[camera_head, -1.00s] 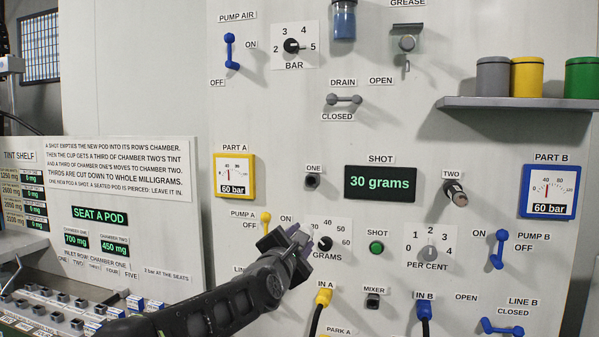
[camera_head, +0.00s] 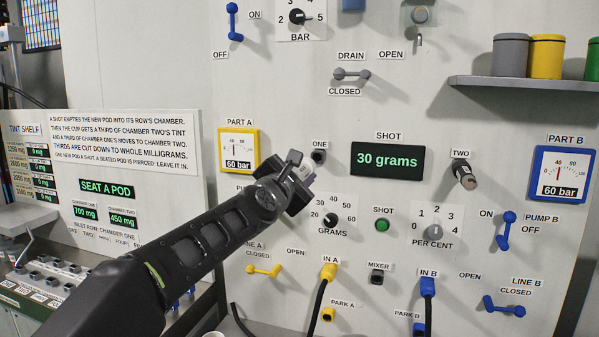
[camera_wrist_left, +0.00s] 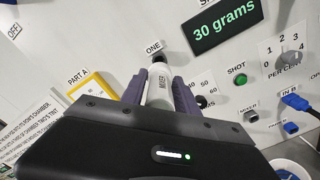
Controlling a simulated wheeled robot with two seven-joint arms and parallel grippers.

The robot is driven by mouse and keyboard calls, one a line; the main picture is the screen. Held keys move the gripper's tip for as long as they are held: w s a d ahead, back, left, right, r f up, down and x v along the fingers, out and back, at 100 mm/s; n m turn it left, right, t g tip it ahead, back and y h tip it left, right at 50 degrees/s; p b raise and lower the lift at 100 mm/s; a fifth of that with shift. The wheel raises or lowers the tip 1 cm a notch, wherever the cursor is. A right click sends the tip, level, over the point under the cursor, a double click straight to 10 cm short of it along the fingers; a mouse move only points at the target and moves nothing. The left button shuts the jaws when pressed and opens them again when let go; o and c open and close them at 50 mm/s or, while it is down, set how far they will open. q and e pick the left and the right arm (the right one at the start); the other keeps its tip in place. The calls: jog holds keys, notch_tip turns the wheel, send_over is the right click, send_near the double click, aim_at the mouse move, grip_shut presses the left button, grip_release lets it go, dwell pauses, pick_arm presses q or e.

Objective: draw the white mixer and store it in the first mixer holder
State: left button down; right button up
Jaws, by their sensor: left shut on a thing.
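My left gripper (camera_head: 300,178) is shut on the white mixer (camera_wrist_left: 161,84), a light cylinder with MIXER written on it. Most of the mixer is hidden by the gripper in the head view. The mixer's far end points at the first mixer holder, the dark socket under the ONE label (camera_head: 319,157), which also shows in the left wrist view (camera_wrist_left: 159,57). The gripper is just below and left of that holder; whether mixer and holder touch, I cannot tell. The second holder, under TWO, bears a dark piece (camera_head: 464,175). The MIXER socket (camera_head: 376,276) on the panel looks empty.
The GRAMS dial (camera_head: 331,220) is close below my gripper, and the PART A gauge (camera_head: 238,152) is to its left. The SHOT display (camera_head: 388,161) is to the right. Hoses hang from IN A (camera_head: 328,272) and IN B (camera_head: 428,287).

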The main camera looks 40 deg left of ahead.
aim_at(308, 166)
pick_arm(q)
jog(key=shift+p+x, duration=0.75)
jog(key=shift+x, duration=1.25)
jog(key=shift+w+a, duration=0.2)
jog(key=shift+w, duration=0.3)
jog(key=shift+p+x, duration=0.65)
jog(key=shift+x, duration=1.3)
jog(key=c, duration=0.8)
grip_release()
jog(key=shift+c, duration=0.2)
